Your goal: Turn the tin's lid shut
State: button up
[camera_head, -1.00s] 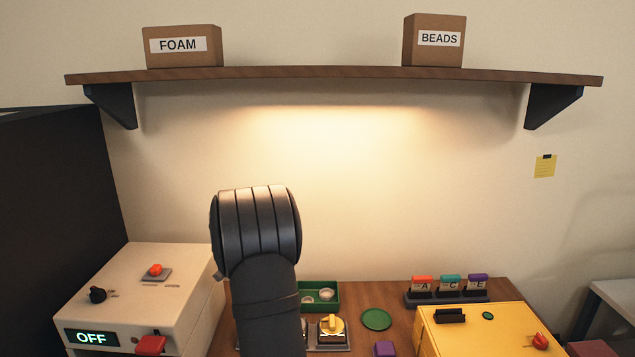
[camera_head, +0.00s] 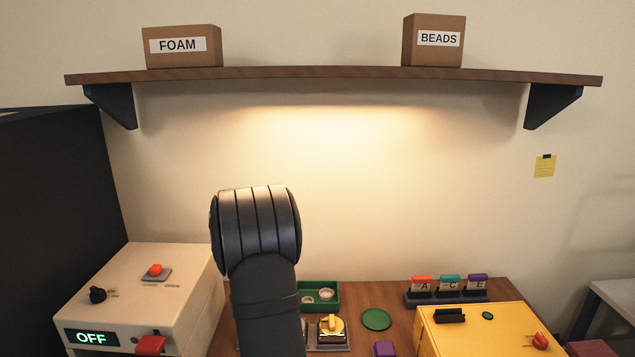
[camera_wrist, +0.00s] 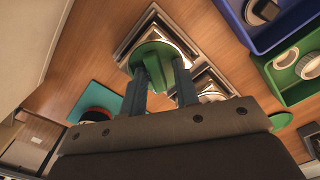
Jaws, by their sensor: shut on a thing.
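The green lid (camera_wrist: 150,50), a round disc with a raised grip bar, sits over a silver square holder (camera_wrist: 128,42) in the wrist view. The tin's body is mostly hidden under the lid. My gripper (camera_wrist: 161,76) has its two fingers on either side of the green grip bar and is shut on it. In the head view my arm hides the lid and my fingers.
Beside the lid stands a second silver fixture with a yellow knob (camera_head: 331,325). A green tray (camera_wrist: 267,72) holding pale rings and a blue tray (camera_wrist: 232,22) lie close by. A white OFF box (camera_head: 190,270) and a yellow box (camera_head: 480,335) flank the table.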

jog(key=shift+o, duration=0.4)
jog(key=m, duration=0.2)
jog(key=f+m, duration=0.1)
jog(key=m, duration=0.1)
jog(key=s+m, duration=0.1)
jog(key=m, duration=0.1)
jog(key=shift+a+f, duration=0.15)
jog(key=shift+f, duration=0.1)
jog(key=o, duration=0.4)
jog(key=r, duration=0.6)
jog(key=shift+w+r, duration=0.3)
jog(key=shift+r, duration=0.85)
notch_tip(320, 180, up, 6)
